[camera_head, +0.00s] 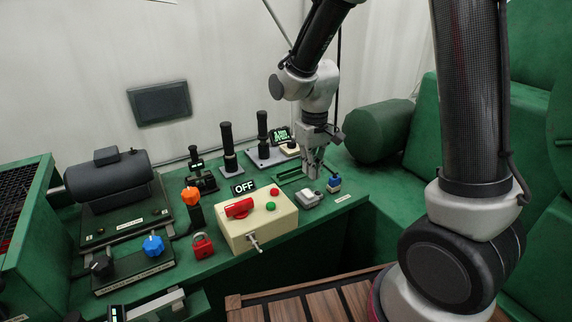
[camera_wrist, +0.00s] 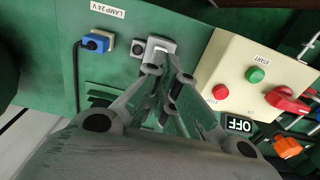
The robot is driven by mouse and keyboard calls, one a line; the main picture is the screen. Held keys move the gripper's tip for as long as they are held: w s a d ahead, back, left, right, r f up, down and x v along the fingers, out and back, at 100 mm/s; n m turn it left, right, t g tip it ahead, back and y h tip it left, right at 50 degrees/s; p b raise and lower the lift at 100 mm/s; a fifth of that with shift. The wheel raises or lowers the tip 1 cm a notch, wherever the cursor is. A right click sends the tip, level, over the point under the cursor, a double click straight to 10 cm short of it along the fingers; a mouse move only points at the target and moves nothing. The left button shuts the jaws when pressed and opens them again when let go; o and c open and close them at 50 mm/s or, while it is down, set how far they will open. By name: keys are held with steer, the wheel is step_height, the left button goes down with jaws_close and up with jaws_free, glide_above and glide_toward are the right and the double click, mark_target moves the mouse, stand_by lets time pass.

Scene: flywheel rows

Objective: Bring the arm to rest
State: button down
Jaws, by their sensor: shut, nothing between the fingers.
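My gripper (camera_head: 314,172) points down above the back right of the green bench (camera_head: 345,203) in the head view. Its fingers are shut and empty. In the wrist view the fingers of my gripper (camera_wrist: 168,68) reach toward a small grey box (camera_wrist: 161,46). I cannot tell whether they touch it. The grey box (camera_head: 308,199) sits just in front of the gripper in the head view. A blue plug (camera_head: 334,184) is close to its right and shows in the wrist view (camera_wrist: 95,43) beside the "LAMP 24 V" label. My arm is bent, with its elbow above the picture.
A cream control box (camera_head: 256,221) with a red switch, buttons and an "OFF" sign stands left of the gripper. Black upright handles (camera_head: 227,144) stand behind it. A dark motor (camera_head: 108,180) is at left. A green cylinder (camera_head: 378,131) lies right of the gripper.

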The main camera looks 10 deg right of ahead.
steer(key=s+d+r+m+t, duration=0.3)
steer(key=s+d+r+t, duration=0.1)
steer(key=s+d+r, duration=1.1)
steer(key=s+r, duration=0.4)
steer(key=shift+m, duration=0.3)
steer(key=shift+a, duration=0.1)
